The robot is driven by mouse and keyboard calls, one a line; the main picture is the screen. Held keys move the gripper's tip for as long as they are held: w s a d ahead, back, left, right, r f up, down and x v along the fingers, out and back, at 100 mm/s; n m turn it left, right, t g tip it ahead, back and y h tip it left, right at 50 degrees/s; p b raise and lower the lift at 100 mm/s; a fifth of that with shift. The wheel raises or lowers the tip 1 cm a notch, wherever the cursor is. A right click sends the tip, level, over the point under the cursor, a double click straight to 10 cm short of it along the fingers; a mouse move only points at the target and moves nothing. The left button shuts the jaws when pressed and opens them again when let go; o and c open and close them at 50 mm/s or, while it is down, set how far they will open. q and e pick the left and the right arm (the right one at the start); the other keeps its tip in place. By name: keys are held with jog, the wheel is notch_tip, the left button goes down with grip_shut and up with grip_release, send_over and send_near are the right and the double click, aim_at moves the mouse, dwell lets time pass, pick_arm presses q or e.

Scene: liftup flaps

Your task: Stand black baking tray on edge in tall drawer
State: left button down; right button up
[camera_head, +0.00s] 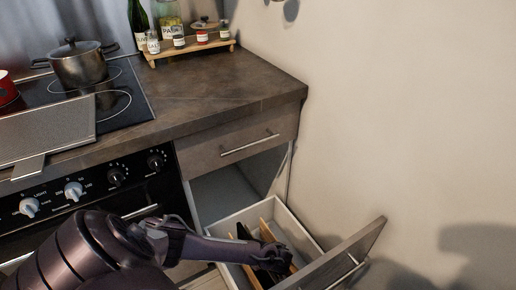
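The tall drawer (220,218) is pulled open below the counter, right of the oven. Inside it, dark thin slabs (243,232) stand on edge beside a wooden board (268,212). One dark slab may be the black baking tray, but I cannot tell. My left gripper (270,258) is over the drawer, among the upright slabs. Its fingers are dark against dark things, so its opening and any hold are unclear. My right gripper is not in view.
A flat grey panel with a tab (48,130) lies at the hob's front left. A pot (80,66) stands on the hob. A wooden rack (188,48) with jars stands behind. A shut upper drawer (235,145) is above the open one. The right counter is clear.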

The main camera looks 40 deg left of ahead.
pick_arm(q)
jog(key=shift+f, duration=0.1)
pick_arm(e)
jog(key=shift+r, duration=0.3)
pick_arm(q)
jog(key=c, duration=1.3)
grip_release()
jog(key=shift+d, duration=0.15)
jog(key=p+v, duration=0.2)
jog(key=v, duration=0.5)
jog(key=shift+r, duration=0.3)
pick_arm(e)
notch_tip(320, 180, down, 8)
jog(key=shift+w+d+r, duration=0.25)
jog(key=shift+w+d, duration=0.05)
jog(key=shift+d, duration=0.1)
pick_arm(q)
jog(key=shift+s, duration=0.1)
